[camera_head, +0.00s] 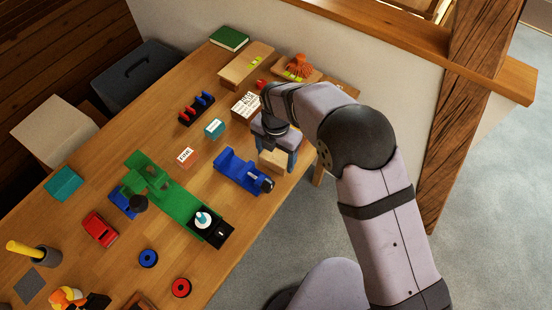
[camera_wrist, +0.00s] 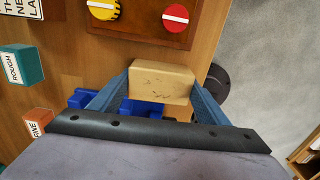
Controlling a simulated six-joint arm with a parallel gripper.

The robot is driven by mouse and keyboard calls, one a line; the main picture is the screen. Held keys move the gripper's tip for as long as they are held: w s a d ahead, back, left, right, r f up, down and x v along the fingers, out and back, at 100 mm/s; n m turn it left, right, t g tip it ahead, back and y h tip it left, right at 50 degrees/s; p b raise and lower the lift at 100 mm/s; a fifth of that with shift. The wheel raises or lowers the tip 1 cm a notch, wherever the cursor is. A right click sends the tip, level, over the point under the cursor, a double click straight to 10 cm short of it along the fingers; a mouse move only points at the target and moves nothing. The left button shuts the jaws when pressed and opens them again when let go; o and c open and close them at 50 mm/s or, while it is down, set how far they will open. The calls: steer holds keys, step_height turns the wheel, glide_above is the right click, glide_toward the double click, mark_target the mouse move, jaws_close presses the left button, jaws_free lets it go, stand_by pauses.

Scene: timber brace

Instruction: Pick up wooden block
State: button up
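The light wooden block (camera_wrist: 162,82) is between the two blue-grey fingers of my gripper (camera_wrist: 161,88) in the wrist view. The fingers meet its two sides with no clear gap at the tips. In the head view the block (camera_head: 272,160) shows between the fingers of my gripper (camera_head: 273,158), which points down near the table's right edge. I cannot tell whether the block's underside touches the table.
A blue vise-like tool (camera_head: 240,172) lies close to the left of my gripper. A labelled box (camera_head: 246,106) and a teal block (camera_head: 214,128) stand behind it. A brown board with yellow (camera_wrist: 103,9) and red (camera_wrist: 175,18) knobs is beyond the block. The wooden table (camera_head: 262,205) is bare toward the front right.

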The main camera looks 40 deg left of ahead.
steer(key=shift+c, duration=1.4)
